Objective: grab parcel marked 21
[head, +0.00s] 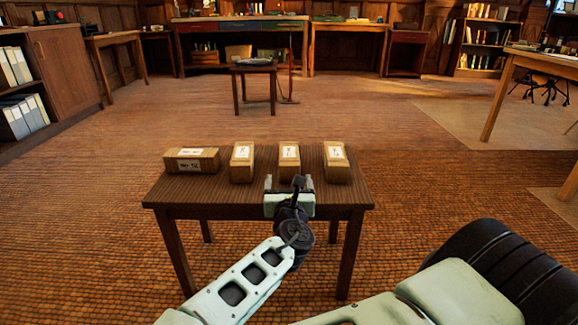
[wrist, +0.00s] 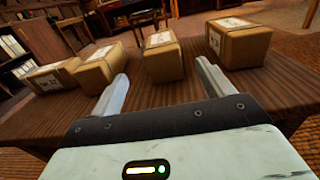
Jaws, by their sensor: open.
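Several brown cardboard parcels with white labels stand in a row on a small dark wooden table (head: 250,190). The leftmost parcel (head: 191,160) lies sideways, and the second parcel (head: 242,162), third parcel (head: 289,163) and rightmost parcel (head: 337,162) point toward me. The label marks are too small to read surely, so I cannot tell which parcel is 21. My gripper (head: 290,183) is open and empty over the near table edge, in front of the third parcel. In the wrist view, the third parcel (wrist: 163,62) appears ahead between the open fingers (wrist: 162,72), apparently beyond their tips.
A small stool-like table (head: 255,68) stands farther back on open floor. Shelves line the left, and a desk (head: 540,62) is at right.

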